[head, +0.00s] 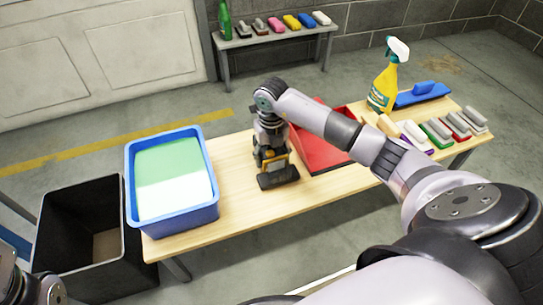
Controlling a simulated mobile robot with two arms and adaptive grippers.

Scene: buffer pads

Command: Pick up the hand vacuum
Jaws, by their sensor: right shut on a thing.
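The hand vacuum (277,178), a small yellow and black thing with a dark base, is at the middle of the wooden table. My right gripper (269,152) points down over it and is shut on it. The fingers and the upper part of the vacuum are partly hidden by my wrist. I cannot tell whether its base touches the table. Only links of my left arm show at the bottom left corner; its gripper is out of view.
A blue bin (172,222) with green and white contents stands on the table's left. A red tray (312,157) lies right of the vacuum, partly behind my arm. A yellow spray bottle (383,88), a blue float (422,94) and several brushes (438,132) are farther right. A black crate (82,240) stands on the floor.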

